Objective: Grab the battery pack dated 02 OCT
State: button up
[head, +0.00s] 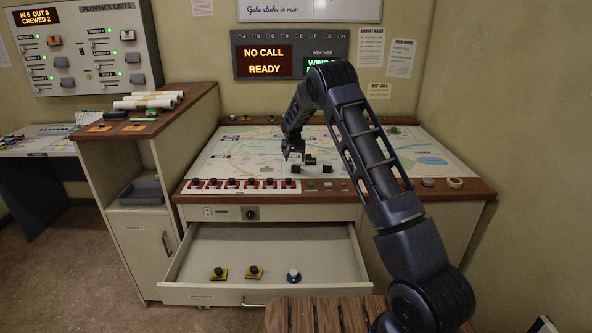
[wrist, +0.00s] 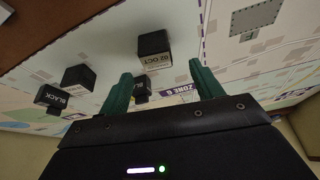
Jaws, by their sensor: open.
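The battery pack dated 02 OCT (wrist: 155,59) is a small black block with a pale label, standing on the map table top. In the wrist view it lies just beyond my gripper (wrist: 160,69), roughly ahead of the gap between the green fingertips. The fingers are open with nothing between them. Other black blocks stand to its left, one nearer (wrist: 78,77) and one labelled BLACK (wrist: 47,97).
A row of red-based switches (head: 237,184) lines the table's front edge. Below it an open drawer (head: 200,252) holds two yellow-based pieces and a blue-white knob. A roll of tape (head: 455,183) lies at the right. Map space around the blocks is mostly clear.

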aim_at(296, 164)
jog(key=shift+s+d+x, duration=0.1)
jog(key=shift+x, duration=1.3)
jog(key=shift+s+d+x, duration=0.1)
jog(key=shift+x, duration=1.35)
jog(key=shift+c, duration=0.4)
jog(key=c, duration=1.1)
